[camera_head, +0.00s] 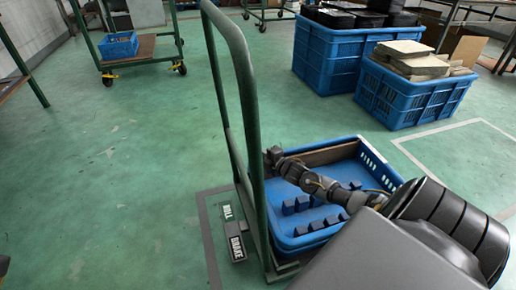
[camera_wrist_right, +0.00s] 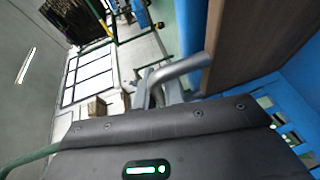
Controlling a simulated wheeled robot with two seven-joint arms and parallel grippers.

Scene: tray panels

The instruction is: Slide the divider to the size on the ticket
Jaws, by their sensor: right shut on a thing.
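A brown board, which looks like the divider (camera_head: 330,154), stands across the far end of a blue tray (camera_head: 376,166). It shows large in the right wrist view (camera_wrist_right: 262,38), beside a blue wall. My right arm reaches over the tray, and my right gripper (camera_head: 273,155) is at the board's left end. It is shut there, apparently on the divider; the exact contact is hard to see. Several small blue blocks (camera_head: 302,203) stand in rows on the tray floor. My left gripper is not in view. I cannot make out a ticket.
A green cart handle (camera_head: 246,75) rises left of the tray, close to my right gripper. Pedals marked ROLL (camera_head: 227,212) and BRAKE (camera_head: 237,247) are at the cart's foot. Blue crates (camera_head: 415,100) stand behind on the right.

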